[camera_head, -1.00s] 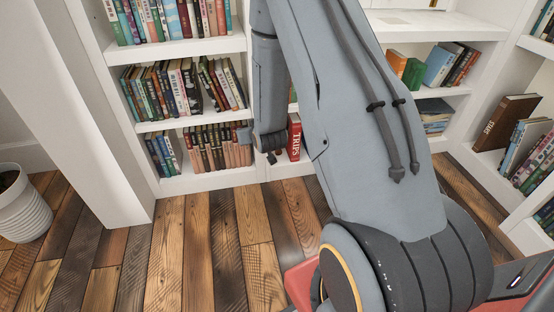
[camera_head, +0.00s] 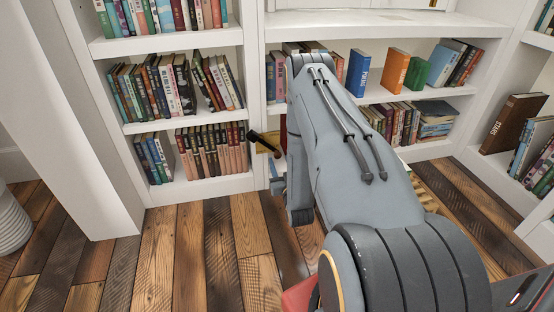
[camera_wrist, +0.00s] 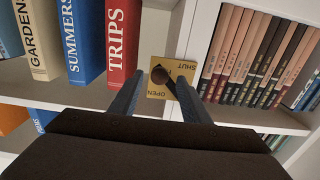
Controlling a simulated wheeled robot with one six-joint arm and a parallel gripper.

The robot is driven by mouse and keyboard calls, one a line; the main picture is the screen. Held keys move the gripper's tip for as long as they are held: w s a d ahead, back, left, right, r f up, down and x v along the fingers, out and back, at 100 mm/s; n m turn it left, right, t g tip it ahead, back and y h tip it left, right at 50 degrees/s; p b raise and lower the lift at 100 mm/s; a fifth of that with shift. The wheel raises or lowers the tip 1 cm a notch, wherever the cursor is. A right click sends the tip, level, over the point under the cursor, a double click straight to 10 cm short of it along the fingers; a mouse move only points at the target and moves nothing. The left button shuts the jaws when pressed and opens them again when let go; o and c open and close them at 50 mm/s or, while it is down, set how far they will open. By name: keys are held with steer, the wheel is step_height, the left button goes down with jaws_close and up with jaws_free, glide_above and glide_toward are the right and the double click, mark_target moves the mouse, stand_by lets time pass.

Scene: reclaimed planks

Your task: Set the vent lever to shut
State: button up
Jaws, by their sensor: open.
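The vent lever (camera_head: 262,139) is a dark handle on a small yellow-brass plate (camera_head: 272,146), fixed to the white upright between two shelf bays. In the wrist view the plate (camera_wrist: 184,70) appears upside down, with "OPEN" at its lower left and "SHUT" at its upper right. The lever's round dark knob (camera_wrist: 160,74) points toward the camera; I cannot tell which mark it is set to. My gripper (camera_wrist: 158,84) is open, its fingers on either side of the knob in the picture. Contact is not clear.
White shelves of books surround the upright. In the wrist view a red "TRIPS" book (camera_wrist: 124,42) stands left of the plate and a row of brown books (camera_wrist: 240,50) right of it. The wooden floor (camera_head: 200,245) in front is clear.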

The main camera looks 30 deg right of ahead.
mark_target(278, 157)
steer(key=shift+b+x, duration=0.85)
steer(key=shift+x, duration=1.45)
